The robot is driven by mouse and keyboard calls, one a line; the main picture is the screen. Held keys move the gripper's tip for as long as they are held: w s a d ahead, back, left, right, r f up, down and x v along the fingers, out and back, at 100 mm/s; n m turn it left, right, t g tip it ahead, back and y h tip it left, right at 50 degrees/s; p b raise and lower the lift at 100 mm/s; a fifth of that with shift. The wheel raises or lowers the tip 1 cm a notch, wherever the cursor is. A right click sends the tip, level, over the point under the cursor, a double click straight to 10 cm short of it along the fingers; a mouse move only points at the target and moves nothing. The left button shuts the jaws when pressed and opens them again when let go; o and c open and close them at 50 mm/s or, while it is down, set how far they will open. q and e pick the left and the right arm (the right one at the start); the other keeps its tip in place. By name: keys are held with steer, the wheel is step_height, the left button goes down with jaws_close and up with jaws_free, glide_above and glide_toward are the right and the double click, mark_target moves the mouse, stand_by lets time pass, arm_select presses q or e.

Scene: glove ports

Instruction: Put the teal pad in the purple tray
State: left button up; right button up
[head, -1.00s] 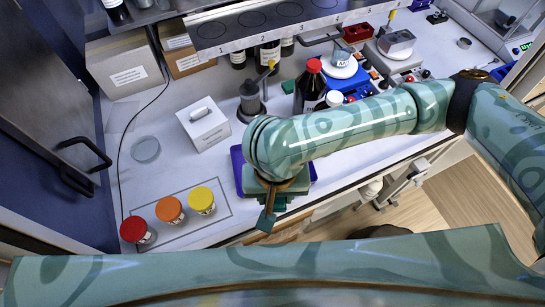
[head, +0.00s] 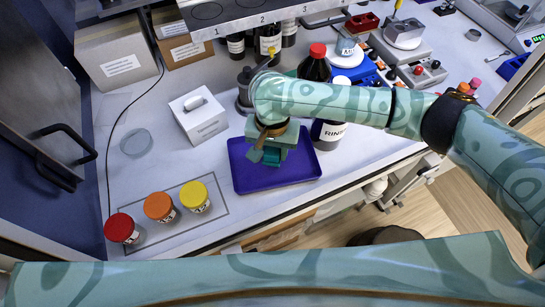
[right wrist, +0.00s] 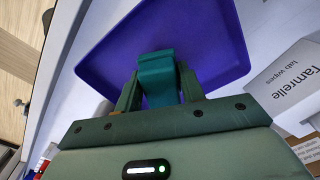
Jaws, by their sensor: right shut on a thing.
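The purple tray (head: 290,173) lies on the white bench near its front edge, and it fills much of the right wrist view (right wrist: 215,40). My right gripper (head: 266,158) points down over the tray's back left part. In the right wrist view my right gripper (right wrist: 158,88) is shut on the teal pad (right wrist: 157,72), which sits between its two fingers with the purple tray behind it. I cannot tell whether the pad touches the tray floor. In the head view the pad is hard to tell from the similarly coloured fingers. My left gripper is not in view.
A white wipes box (head: 199,117) stands left of the tray. Red (head: 121,229), orange (head: 160,207) and yellow (head: 195,197) lidded jars stand at the front left. A dark red-capped bottle (head: 316,66) and a rinse bottle (head: 327,134) stand behind and right of the tray.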

mark_target(272, 156)
steer(key=f+b, duration=0.1)
steer(key=f, duration=0.1)
steer(key=f+b, duration=0.1)
steer(key=shift+w+f, duration=0.2)
steer(key=shift+f, duration=0.15)
steer(key=shift+r, duration=0.1)
steer(key=o, duration=0.9)
steer(key=shift+o, duration=0.2)
step_height(272, 156, up, 12)
steer(key=p, duration=0.5)
